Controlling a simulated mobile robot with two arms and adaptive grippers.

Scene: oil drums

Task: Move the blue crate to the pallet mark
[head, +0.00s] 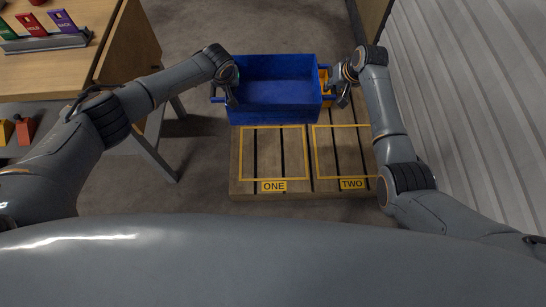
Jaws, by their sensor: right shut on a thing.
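The blue crate (275,95) is in the upper middle of the head view, over the far part of the wooden pallet (240,189). I cannot tell whether it rests on the pallet or is held above it. My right gripper (338,96) is shut on the crate's right-hand handle. My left gripper (229,96) is at the crate's left handle; its fingers are too dark to show whether they are closed. Two yellow outlined marks, labelled ONE (274,186) and TWO (351,184), lie bare on the near part of the pallet.
An orange object (325,77) shows partly behind the crate's right side. A wooden table (80,65) with coloured tags (30,25) stands at left, a lower shelf beneath it. A corrugated wall (450,90) is close on the right. Floor is clear left of the pallet.

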